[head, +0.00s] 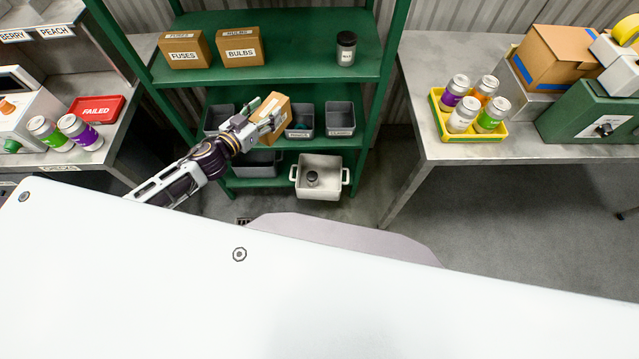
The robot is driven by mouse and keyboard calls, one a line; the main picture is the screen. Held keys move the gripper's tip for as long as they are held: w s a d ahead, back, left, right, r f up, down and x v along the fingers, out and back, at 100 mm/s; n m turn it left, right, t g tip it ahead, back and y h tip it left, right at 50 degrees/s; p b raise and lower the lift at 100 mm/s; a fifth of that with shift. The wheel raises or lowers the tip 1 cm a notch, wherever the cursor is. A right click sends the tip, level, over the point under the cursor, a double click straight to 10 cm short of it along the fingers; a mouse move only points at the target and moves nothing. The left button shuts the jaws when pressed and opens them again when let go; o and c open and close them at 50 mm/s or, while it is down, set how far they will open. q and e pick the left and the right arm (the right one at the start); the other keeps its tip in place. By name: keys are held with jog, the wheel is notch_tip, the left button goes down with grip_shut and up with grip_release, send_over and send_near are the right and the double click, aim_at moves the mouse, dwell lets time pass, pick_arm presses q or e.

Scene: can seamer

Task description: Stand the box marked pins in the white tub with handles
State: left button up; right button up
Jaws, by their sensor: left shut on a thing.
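My left gripper (264,117) reaches in from the left and is shut on a brown cardboard box (275,108). It holds the box tilted in front of the middle shelf of the green rack. The marking on this box is too small and turned to read. The white tub with handles (302,187) stands at the right of the rack's lowest level, below and to the right of the held box. My right gripper is not in view.
Boxes marked fuses (184,55) and bulbs (240,54) and a dark-lidded jar (346,48) stand on the upper shelf (290,60). Grey bins (340,120) line the middle shelf, close to the held box. A metal table (430,130) stands at right.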

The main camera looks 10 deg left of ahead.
aim_at(280, 133)
pick_arm(q)
jog(key=shift+s+d+f+n+y, duration=0.55)
jog(key=shift+d+f, duration=0.2)
jog(key=shift+d, duration=0.15)
jog(key=shift+s+d+f+n+t+y, duration=0.15)
jog(key=shift+s+d+f+n+y, duration=0.2)
jog(key=shift+s+d+y, duration=0.2)
jog(key=shift+s+d+f+n+t+y, duration=0.1)
jog(key=shift+s+d+f+n+y, duration=0.15)
jog(key=shift+d+n+y, duration=0.3)
jog(key=shift+s+d+f+n+t+y, duration=0.15)
jog(key=shift+s+d+f+n+y, duration=0.1)
jog(key=shift+s+d+y, duration=0.35)
